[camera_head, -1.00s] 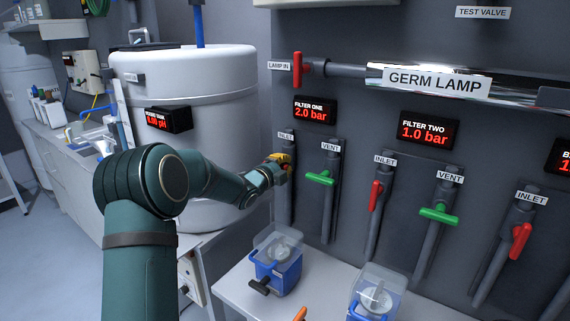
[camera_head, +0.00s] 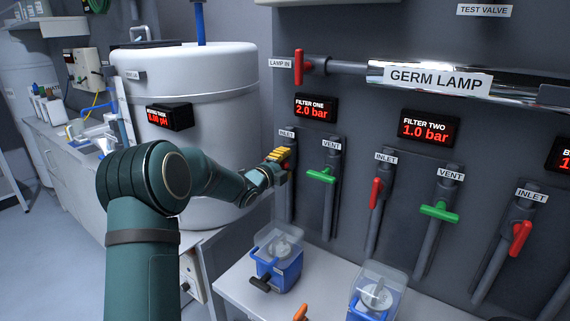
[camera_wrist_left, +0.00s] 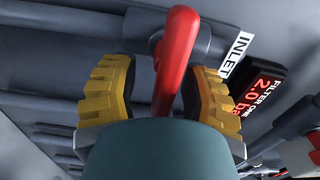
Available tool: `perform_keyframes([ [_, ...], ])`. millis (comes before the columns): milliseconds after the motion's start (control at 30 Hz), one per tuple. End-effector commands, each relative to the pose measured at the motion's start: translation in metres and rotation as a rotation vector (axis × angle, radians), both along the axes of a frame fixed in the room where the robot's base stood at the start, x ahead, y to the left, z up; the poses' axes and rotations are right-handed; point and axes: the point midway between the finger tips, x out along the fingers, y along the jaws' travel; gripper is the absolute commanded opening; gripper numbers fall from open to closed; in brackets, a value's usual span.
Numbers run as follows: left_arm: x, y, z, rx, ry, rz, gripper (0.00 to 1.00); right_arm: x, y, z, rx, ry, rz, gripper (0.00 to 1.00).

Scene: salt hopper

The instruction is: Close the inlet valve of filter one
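The filter one inlet valve has a red handle (camera_wrist_left: 172,62), which shows in the left wrist view between my yellow gripper fingers. My left gripper (camera_head: 279,160) is at this valve, below the small INLET label (camera_head: 287,133). In the left wrist view, the fingers of the gripper (camera_wrist_left: 158,95) stand on either side of the handle. A gap shows on the left side of the handle; contact on the right side is unclear. In the head view the gripper hides most of the handle. The filter one display (camera_head: 315,108) reads 2.0 bar.
The green filter one vent handle (camera_head: 321,175) lies crosswise just right of my gripper. A white tank (camera_head: 190,75) stands close behind my left arm. Blue devices with clear covers (camera_head: 278,258) stand on the shelf below. The filter two red inlet handle (camera_head: 375,193) is farther right.

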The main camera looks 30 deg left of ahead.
Motion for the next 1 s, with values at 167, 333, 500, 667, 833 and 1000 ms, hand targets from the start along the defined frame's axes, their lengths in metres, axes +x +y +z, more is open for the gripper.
perform_keyframes([
  [167,-0.001,0.000,0.002,0.000,-0.003,0.000,0.46,0.000,0.000,0.000,0.000,0.000,0.000,0.46],
  [333,-0.016,0.001,0.002,0.000,-0.004,0.000,0.46,0.000,0.000,0.000,0.000,0.000,0.000,0.46],
  [500,-0.049,0.005,0.002,0.000,-0.002,0.003,0.46,0.000,0.000,0.000,0.000,0.000,0.000,0.46],
  [667,-0.082,0.007,0.002,0.000,-0.003,0.002,0.46,0.000,0.000,0.000,0.000,0.000,0.000,0.46],
  [833,-0.107,0.009,0.001,-0.001,-0.001,0.002,0.46,0.000,0.000,0.000,0.000,0.000,0.000,0.46],
  [1000,-0.118,0.009,0.001,0.000,-0.001,0.000,0.46,0.000,0.000,0.000,0.000,0.000,0.000,0.46],
])
